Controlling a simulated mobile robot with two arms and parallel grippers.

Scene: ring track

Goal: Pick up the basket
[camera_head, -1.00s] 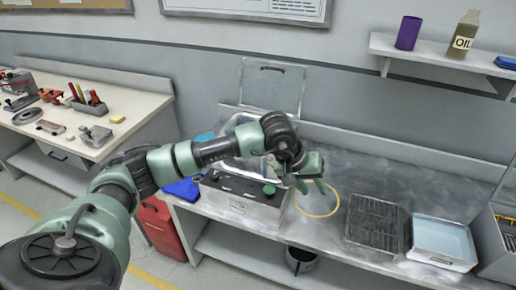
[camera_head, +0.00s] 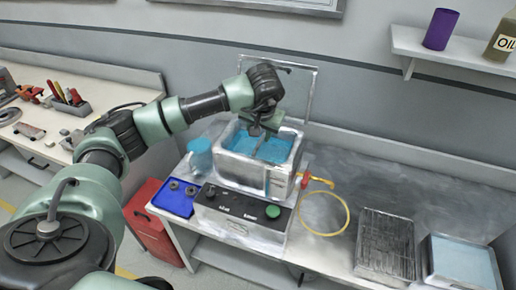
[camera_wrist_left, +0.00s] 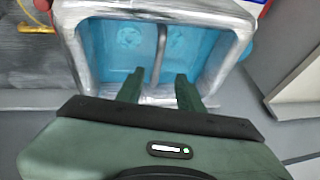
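A metal tank unit (camera_head: 242,215) with blue liquid stands on the bench, its lid raised behind. A thin dark bar (camera_wrist_left: 161,48) crosses the blue interior in the left wrist view. It looks like a basket handle, but I cannot make out a basket body under the liquid. My left gripper (camera_head: 257,137) hangs over the tank. In the left wrist view its two fingers (camera_wrist_left: 158,88) are apart, at the tank's rim, with the bar's near end in line with the gap. Nothing shows clasped. My right gripper is not in view.
A yellow hose loop (camera_head: 322,234), a dark wire rack (camera_head: 385,246) and a blue-filled tray (camera_head: 462,264) lie to the right. A blue tray (camera_head: 174,200) and blue cup (camera_head: 200,157) are left of the tank. A red can (camera_head: 146,222) stands on the floor.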

